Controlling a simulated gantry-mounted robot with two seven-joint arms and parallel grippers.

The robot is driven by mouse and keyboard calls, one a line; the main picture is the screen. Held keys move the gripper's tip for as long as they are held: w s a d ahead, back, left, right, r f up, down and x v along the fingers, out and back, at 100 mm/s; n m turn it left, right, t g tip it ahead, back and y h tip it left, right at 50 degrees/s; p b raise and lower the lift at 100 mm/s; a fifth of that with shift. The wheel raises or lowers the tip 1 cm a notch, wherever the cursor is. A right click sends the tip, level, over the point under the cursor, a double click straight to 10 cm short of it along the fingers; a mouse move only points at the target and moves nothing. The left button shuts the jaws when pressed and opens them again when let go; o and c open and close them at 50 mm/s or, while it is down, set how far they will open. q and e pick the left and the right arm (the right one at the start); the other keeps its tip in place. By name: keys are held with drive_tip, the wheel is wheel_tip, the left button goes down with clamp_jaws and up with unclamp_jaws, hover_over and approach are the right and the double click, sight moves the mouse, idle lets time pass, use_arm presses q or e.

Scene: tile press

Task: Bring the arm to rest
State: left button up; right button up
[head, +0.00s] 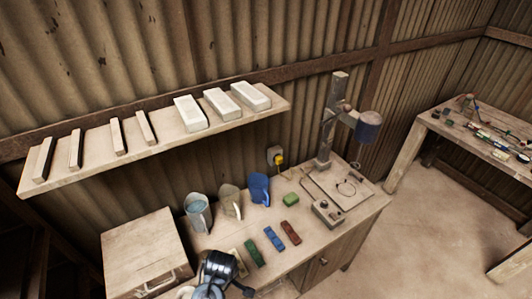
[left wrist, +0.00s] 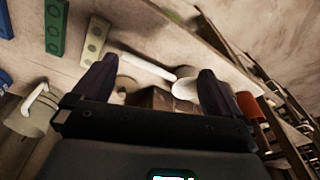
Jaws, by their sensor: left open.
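My left arm shows at the bottom of the head view as a dark, rounded wrist over the front edge of the workbench; its fingertips cannot be made out there. In the left wrist view my left gripper (left wrist: 156,85) has its two dark fingers wide apart. Nothing is clamped between them. A pale rod (left wrist: 147,67) and a pale round piece show beyond the gap. A green block (left wrist: 55,28) and a beige block with round marks (left wrist: 95,41) lie past the left finger. My right gripper is in neither view.
The workbench (head: 334,240) carries a press stand (head: 325,140), several coloured blocks, a blue jug (head: 260,187) and a wooden box (head: 143,248). A wall shelf (head: 155,145) with bars and white blocks hangs above. A second table (head: 430,122) stands right, with open floor between.

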use_arm(q)
drive_tip(key=s+a+f+g+p, duration=0.2)
drive_tip(key=s+f+p, duration=0.15)
drive_tip(key=s, duration=0.85)
drive_tip(key=s+a+r+h+p, duration=0.1)
drive_tip(key=s+a+r+p, duration=0.2)
drive_tip(key=s+r+p, duration=0.45)
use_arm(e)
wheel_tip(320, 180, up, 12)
use_arm(q)
drive_tip(key=s+a+r+m+t, duration=0.1)
drive_tip(key=a+r+m+t, duration=0.1)
drive_tip(key=r+m, duration=0.5)
drive_tip(key=a+r+m+t, duration=0.25)
drive_tip(key=r+m, duration=0.25)
drive_tip(key=r, duration=0.4)
wheel_tip(320, 180, down, 37)
drive_tip(key=b, duration=3.7)
drive_tip(key=shift+d+m+h, duration=0.3)
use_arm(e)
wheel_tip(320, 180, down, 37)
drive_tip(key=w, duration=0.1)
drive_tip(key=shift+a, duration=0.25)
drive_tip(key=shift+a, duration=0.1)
